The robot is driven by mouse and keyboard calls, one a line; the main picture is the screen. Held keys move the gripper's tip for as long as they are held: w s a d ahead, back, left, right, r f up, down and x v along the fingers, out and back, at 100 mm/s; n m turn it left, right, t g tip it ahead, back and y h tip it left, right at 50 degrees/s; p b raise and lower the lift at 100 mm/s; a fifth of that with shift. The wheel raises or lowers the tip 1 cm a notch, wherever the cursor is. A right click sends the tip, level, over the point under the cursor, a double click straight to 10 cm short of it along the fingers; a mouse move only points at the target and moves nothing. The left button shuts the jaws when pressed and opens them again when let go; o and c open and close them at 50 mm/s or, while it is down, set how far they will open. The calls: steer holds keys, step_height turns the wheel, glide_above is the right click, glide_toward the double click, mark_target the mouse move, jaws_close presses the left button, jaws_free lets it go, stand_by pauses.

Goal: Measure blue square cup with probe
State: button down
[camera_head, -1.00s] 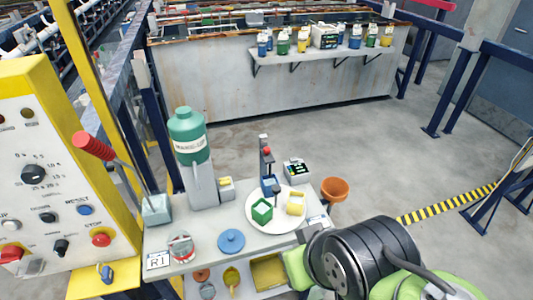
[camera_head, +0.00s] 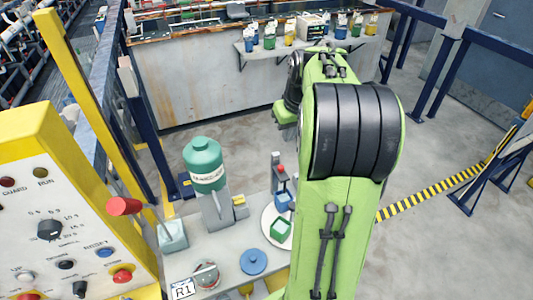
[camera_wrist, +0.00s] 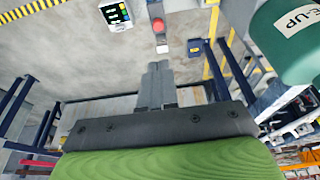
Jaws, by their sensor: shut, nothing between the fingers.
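In the head view the blue square cup (camera_head: 284,199) stands on the far part of a round white plate (camera_head: 266,221), behind a green square cup (camera_head: 281,230). A grey upright stand with a red knob (camera_head: 281,168) rises just behind the blue cup. I cannot clearly make out the probe. My raised green arm covers the plate's right part. In the wrist view my gripper (camera_wrist: 158,66) is shut and empty, its fingertips just below the stand's red knob (camera_wrist: 158,26) in the picture. A meter with a lit display (camera_wrist: 117,14) shows to the left there.
A tall green-capped bottle (camera_head: 205,165) stands left of the plate; it is large at the wrist view's right edge (camera_wrist: 292,42). A control panel (camera_head: 60,225) with a red lever is at left. A shelf of bottles hangs behind.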

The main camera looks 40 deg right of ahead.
steer(key=b, duration=0.1)
glide_above(282, 176)
steer(key=s+x, duration=0.1)
steer(key=x, duration=0.7)
steer(key=s+x, duration=0.1)
steer(key=x, duration=0.3)
steer(key=shift+s+a+f, duration=0.25)
steer(key=shift+s+f, duration=0.05)
steer(key=shift+f, duration=0.35)
steer(key=shift+f, duration=0.1)
step_height(282, 176, down, 6)
steer(key=b, duration=0.5)
steer(key=shift+f, duration=0.1)
steer(key=shift+s+a+b, duration=0.1)
steer(key=shift+s+b, duration=0.05)
steer(key=shift+b, duration=0.15)
steer(key=shift+s+a, duration=0.1)
